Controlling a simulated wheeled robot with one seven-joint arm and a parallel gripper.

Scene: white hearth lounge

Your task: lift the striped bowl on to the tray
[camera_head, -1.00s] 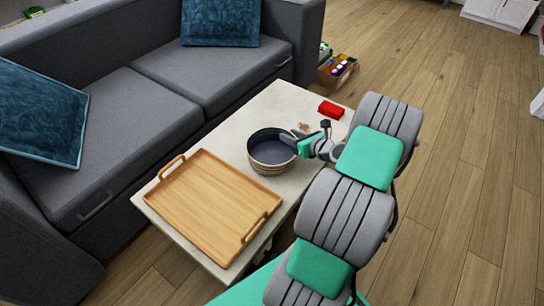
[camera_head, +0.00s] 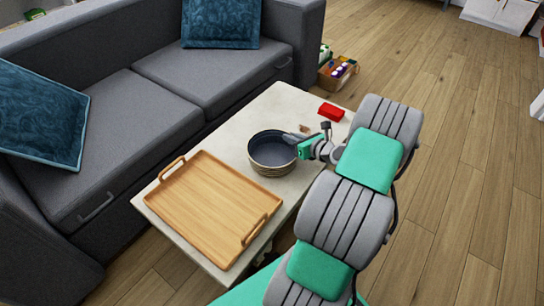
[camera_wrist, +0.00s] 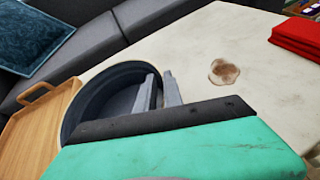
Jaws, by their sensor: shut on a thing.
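The striped bowl (camera_head: 270,168) has a dark blue inside and banded tan sides. It stands upright on the pale coffee table (camera_head: 232,133), or very slightly above it; I cannot tell which. The wooden tray (camera_head: 212,207) with two handles lies at the table's near left end, left of the bowl and empty. My gripper (camera_head: 297,138) is at the bowl's right rim, shut on it. In the wrist view the fingers of my gripper (camera_wrist: 160,90) straddle the rim of the bowl (camera_wrist: 88,103), and the tray (camera_wrist: 32,132) shows at left.
A brown stain (camera_wrist: 224,72) marks the tabletop. A grey sofa (camera_head: 150,95) runs along the table's left side. A box of items (camera_head: 337,72) stands on the floor beyond.

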